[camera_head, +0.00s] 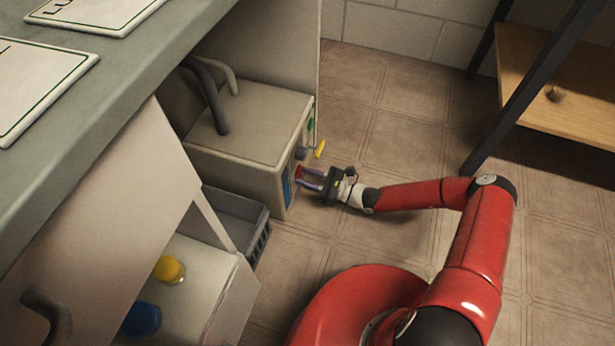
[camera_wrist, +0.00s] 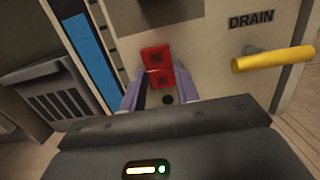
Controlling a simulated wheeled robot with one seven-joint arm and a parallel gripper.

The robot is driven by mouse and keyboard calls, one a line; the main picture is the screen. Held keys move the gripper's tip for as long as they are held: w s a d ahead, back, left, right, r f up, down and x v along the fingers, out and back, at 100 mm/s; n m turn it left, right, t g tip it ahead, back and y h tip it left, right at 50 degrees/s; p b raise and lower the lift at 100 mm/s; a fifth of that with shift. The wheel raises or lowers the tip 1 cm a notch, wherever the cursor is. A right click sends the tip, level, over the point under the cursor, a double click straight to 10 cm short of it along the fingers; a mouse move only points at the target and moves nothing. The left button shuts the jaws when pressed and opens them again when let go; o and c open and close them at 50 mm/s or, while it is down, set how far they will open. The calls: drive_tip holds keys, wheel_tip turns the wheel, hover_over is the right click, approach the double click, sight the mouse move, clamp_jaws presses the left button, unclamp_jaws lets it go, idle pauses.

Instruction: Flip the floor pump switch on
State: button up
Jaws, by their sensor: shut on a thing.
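The floor pump is a beige box (camera_head: 249,125) under the counter, and its front panel faces my arm. Its red rocker switch (camera_wrist: 157,62) is in the middle of the wrist view, between my two purple fingers; in the head view it is a small red spot (camera_head: 299,171) at my fingertips. My gripper (camera_head: 303,179) is level at the panel, with its fingertips at the two sides of the switch, shut on it. In the wrist view my gripper (camera_wrist: 158,88) hides the lower panel. I cannot tell which way the rocker is set.
A yellow drain lever (camera_wrist: 272,59) sticks out right of the switch, close to my gripper. A blue level strip (camera_wrist: 88,50) is on the left. A grey crate (camera_head: 262,240) stands beside the box. A wooden-shelved rack (camera_head: 540,70) stands right; floor between is clear.

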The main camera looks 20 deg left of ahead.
drive_tip(key=shift+f+y, duration=0.2)
drive_tip(key=shift+y, duration=0.7)
drive_tip(key=o, duration=1)
drive_tip(key=v, duration=0.7)
drive_tip(key=shift+s+d+f, duration=0.1)
drive_tip(key=shift+d+f, duration=0.05)
drive_tip(key=shift+d, duration=0.2)
